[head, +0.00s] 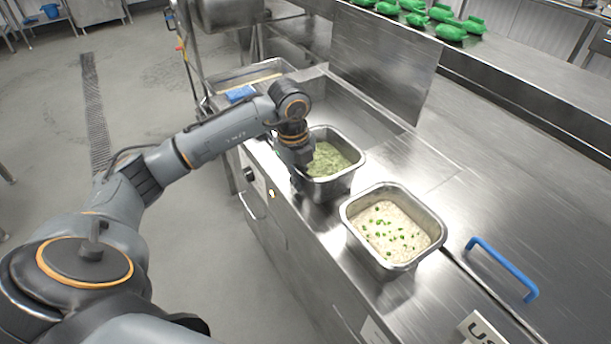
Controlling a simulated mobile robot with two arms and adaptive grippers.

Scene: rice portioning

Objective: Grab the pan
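A steel pan with a green-speckled filling (344,186) stands on the steel counter near its front edge. My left gripper (302,168) points down at the left rim of this pan. Its fingers are mostly hidden by its own body and the pan's wall, so I cannot tell whether they are closed on the rim. A second steel pan (378,262), with pale rice and green bits, stands nearer and to the right. No gripper is at it. My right gripper is not in view.
A blue handle (503,268) stands up from the counter at the right. A blue cloth (240,93) lies at the far left end of the counter. Several green packs (451,32) sit on the raised shelf at the back.

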